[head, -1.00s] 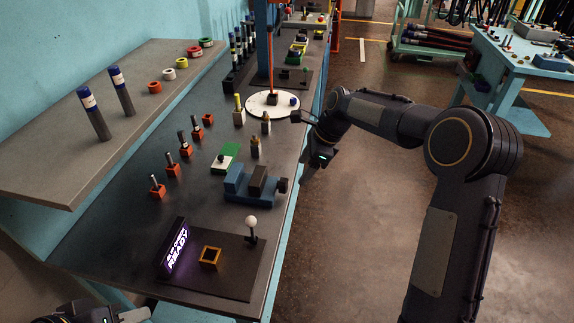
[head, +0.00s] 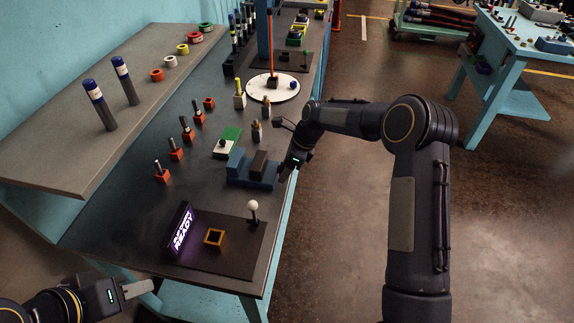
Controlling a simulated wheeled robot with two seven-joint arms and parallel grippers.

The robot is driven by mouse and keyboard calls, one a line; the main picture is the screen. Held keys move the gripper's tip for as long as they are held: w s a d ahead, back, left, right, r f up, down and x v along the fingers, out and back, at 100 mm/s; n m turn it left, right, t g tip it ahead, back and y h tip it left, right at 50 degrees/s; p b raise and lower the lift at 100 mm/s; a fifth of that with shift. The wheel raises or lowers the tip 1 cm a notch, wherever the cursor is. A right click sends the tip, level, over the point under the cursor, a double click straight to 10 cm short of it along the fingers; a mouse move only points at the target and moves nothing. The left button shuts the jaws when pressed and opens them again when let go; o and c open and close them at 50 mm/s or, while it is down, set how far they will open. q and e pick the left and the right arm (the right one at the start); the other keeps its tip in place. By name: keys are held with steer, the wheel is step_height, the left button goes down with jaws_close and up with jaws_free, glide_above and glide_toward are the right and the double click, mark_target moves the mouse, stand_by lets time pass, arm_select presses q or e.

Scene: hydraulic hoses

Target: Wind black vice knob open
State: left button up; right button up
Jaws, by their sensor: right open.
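The blue vice (head: 237,172) sits on the dark bench near its right edge, with a dark block (head: 259,163) between its jaws. The black knob at the vice's right end is not clearly visible; my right gripper covers that spot. My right gripper (head: 284,149) is open beside the right end of the vice, its fingers pointing left. I cannot tell whether it touches the knob. My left gripper (head: 146,287) is at the lower left, off the bench's front edge and away from the vice; its jaw opening is unclear.
A green and white block (head: 227,143) and small brass-topped fittings (head: 256,132) stand behind the vice. A round white plate (head: 258,93) lies further back. Open floor lies right.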

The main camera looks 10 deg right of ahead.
steer(key=shift+c, duration=0.2)
steer(key=c, duration=0.9)
steer(key=shift+f+t+b, duration=0.15)
steer(key=shift+t+b, duration=0.25)
steer(key=shift+b, duration=0.3)
steer(key=t+h+b, duration=0.1)
steer(key=b, duration=0.2)
steer(key=n+t+b, duration=0.1)
steer(key=t+b, duration=0.1)
steer(key=b, duration=0.1)
steer(key=shift+s+a+f+h, duration=0.15)
steer(key=shift+s+a+h, duration=0.05)
steer(key=shift+s+h, duration=0.2)
steer(key=shift+n+t+h+b, duration=0.3)
steer(key=shift+t+b, duration=0.9)
steer(key=shift+b, duration=0.2)
steer(key=shift+r, duration=0.2)
steer(key=o, duration=0.9)
steer(key=shift+o, duration=0.2)
steer(key=v, duration=0.7)
steer(key=shift+s+r, duration=0.3)
